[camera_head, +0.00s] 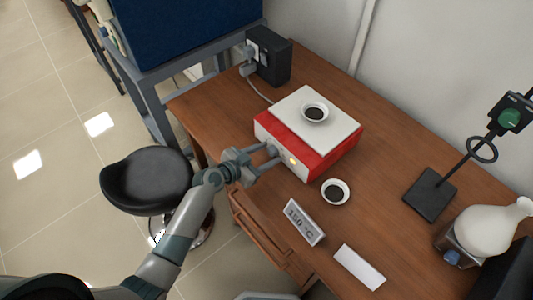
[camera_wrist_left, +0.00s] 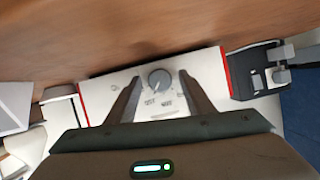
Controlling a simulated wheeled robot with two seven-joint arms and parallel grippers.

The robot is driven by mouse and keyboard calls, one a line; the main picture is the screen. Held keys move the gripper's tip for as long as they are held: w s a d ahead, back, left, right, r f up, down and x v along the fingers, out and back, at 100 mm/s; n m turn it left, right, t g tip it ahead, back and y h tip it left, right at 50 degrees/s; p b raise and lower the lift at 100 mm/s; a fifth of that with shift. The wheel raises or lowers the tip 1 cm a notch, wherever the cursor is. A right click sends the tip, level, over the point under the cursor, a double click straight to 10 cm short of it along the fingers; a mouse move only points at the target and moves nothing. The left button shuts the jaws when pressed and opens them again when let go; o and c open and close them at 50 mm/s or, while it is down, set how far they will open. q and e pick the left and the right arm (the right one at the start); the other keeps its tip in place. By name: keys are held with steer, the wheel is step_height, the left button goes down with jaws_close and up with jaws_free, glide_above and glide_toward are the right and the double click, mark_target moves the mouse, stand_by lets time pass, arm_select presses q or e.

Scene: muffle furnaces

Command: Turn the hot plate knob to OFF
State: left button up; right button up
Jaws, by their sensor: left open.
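The hot plate (camera_head: 335,118) has a white top and red sides and stands on the wooden table. Its front panel carries a small yellow light (camera_head: 292,161). The round grey knob (camera_wrist_left: 159,79) shows on the white panel in the left wrist view, with printed labels below it that I cannot read clearly. The knob is hidden in the head view. My left gripper (camera_head: 273,157) is open at the front panel. In the left wrist view its fingers stand on either side of the knob; I cannot tell whether they touch it. My right gripper is not in view.
A dish with dark contents (camera_head: 316,112) sits on the hot plate, another (camera_head: 335,191) on the table (camera_head: 400,165). A 150 °C sign (camera_head: 304,222) and a white card (camera_head: 358,267) lie nearer. A black power box (camera_head: 270,63) is behind; a stool (camera_head: 147,178) stands left.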

arm_select(q)
steer(key=shift+c, duration=0.6)
steer(key=c, duration=0.9)
steer(key=shift+f, duration=0.1)
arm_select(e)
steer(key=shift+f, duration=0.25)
arm_select(q)
steer(key=n+g+b, duration=0.1)
steer(key=b, duration=0.1)
steer(key=shift+w+a+f+h+b, duration=0.1)
steer(key=shift+f+h+b, duration=0.05)
steer(key=shift+h+b, duration=0.2)
steer(key=n+h+b, duration=0.1)
steer(key=n+b, duration=0.1)
steer(key=b, duration=0.1)
steer(key=shift+f+g, duration=0.1)
steer(key=shift+g, duration=0.3)
steer(key=shift+a+n+g+h+b, duration=0.1)
steer(key=shift+n+g+h+b, duration=0.25)
steer(key=shift+n+b, duration=0.6)
steer(key=shift+r, duration=0.25)
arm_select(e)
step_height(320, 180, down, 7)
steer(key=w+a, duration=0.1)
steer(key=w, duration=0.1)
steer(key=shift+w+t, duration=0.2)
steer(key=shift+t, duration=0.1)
